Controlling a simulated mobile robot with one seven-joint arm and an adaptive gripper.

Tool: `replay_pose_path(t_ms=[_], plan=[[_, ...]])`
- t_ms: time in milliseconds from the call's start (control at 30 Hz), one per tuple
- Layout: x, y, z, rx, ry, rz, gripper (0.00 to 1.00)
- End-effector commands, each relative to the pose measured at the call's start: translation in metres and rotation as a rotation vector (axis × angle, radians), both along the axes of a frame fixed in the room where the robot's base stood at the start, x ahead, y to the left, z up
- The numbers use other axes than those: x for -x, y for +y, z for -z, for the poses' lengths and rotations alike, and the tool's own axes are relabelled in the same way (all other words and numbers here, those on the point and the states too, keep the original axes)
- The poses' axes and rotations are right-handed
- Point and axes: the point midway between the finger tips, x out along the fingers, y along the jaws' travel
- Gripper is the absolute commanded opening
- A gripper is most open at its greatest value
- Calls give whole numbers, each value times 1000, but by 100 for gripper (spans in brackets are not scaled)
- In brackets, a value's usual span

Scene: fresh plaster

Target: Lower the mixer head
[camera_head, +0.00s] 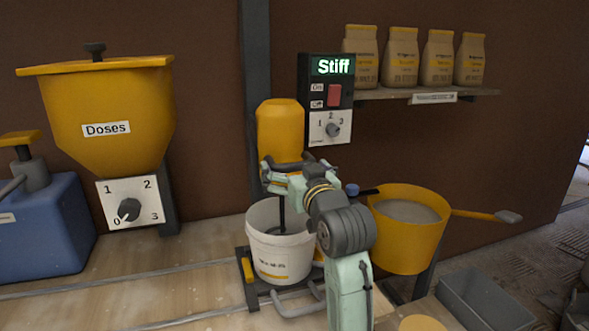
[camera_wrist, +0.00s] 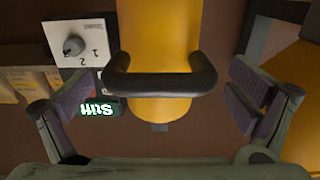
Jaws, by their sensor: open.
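The yellow mixer head (camera_head: 280,128) stands against the dark post, above the white bucket (camera_head: 268,262). Its dark shaft (camera_head: 282,214) reaches down to the bucket's mouth; its lower end is hard to make out. My gripper (camera_head: 286,180) is at the black handle low on the head. In the wrist view, the black bar handle (camera_wrist: 162,84) crosses in front of the yellow head (camera_wrist: 158,30). My open gripper (camera_wrist: 160,98) has one finger on each side of the handle, with gaps left and right. Contact is not visible.
A control box (camera_head: 317,72) reading "Stiff" has a red switch and a dial. A yellow hopper (camera_head: 110,115) and blue tank (camera_head: 45,230) stand left. A yellow pan (camera_head: 408,248) stands right of my arm. Several bags line the shelf (camera_head: 475,92).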

Motion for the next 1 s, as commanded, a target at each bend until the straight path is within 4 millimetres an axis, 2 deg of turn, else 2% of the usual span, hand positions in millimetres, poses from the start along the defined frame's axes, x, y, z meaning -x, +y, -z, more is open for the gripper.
replay_pose_path(t_ms=[167, 400, 600, 767, 1000], plan=[[22, -8, -1, 0, -3, 2, 100], [72, -24, 0, 1, -1, 3, 100], [102, -34, 0, -1, 0, 2, 100], [112, -36, 0, 0, 1, 0, 100], [113, -37, 0, -1, 1, -1, 100]])
